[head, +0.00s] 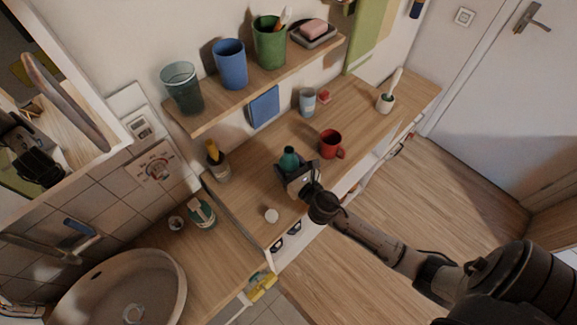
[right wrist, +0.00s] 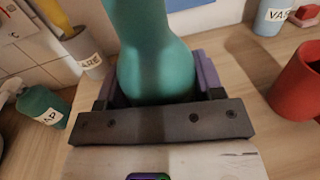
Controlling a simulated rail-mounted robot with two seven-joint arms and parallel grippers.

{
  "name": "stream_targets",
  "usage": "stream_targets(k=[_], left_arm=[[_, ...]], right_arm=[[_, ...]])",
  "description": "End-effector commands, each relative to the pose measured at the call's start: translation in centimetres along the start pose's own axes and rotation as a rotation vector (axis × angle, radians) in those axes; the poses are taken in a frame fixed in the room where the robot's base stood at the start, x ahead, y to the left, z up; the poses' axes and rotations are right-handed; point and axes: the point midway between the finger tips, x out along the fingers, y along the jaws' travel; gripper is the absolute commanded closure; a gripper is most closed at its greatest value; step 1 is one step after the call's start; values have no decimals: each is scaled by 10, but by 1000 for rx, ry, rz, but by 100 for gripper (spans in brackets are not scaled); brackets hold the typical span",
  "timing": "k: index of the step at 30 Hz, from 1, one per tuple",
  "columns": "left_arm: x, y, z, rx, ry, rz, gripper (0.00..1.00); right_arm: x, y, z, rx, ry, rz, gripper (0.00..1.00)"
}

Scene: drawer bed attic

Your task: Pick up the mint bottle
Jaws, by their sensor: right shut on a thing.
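The mint bottle (head: 289,158) is a teal-green bottle above the wooden counter, left of the red mug. In the right wrist view the bottle (right wrist: 150,60) rises large and close between the fingers. My right gripper (head: 297,178) is shut on the bottle, with purple-grey finger pads on both sides of its body. The bottle's lower part is hidden by the gripper in both views, and I cannot tell whether it touches the counter. My left gripper is not clearly in view.
A red mug (head: 331,143) stands close on the right. A labelled holder (head: 217,167) and a green soap bottle (head: 201,214) stand left. A small white round thing (head: 271,215) lies near the front edge. A shelf (head: 270,83) with cups overhangs behind. The sink (head: 125,290) is lower left.

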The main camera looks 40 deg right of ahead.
Motion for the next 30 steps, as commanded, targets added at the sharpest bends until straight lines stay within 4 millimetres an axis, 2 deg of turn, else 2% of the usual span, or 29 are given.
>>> stream_targets(k=[1, 7, 12, 19, 25, 30], left_arm=[[-9, 0, -2, 0, 0, 1, 57], [-18, -1, -6, 0, 2, 0, 57], [-22, 0, -7, 0, 1, 1, 57], [-25, -1, -8, 0, 0, 0, 57], [-26, -1, -8, 0, 0, 0, 57], [-26, -1, -8, 0, 0, 0, 57]], right_arm=[[-5, -8, 12, -5, 0, 0, 64], [-30, -41, 36, -6, 0, 2, 64], [-48, -65, 52, -4, 1, 1, 64], [-63, -86, 68, -2, 0, 0, 64], [-53, -91, 93, -5, -6, 4, 64], [-21, -80, 142, -6, -12, 16, 64]])
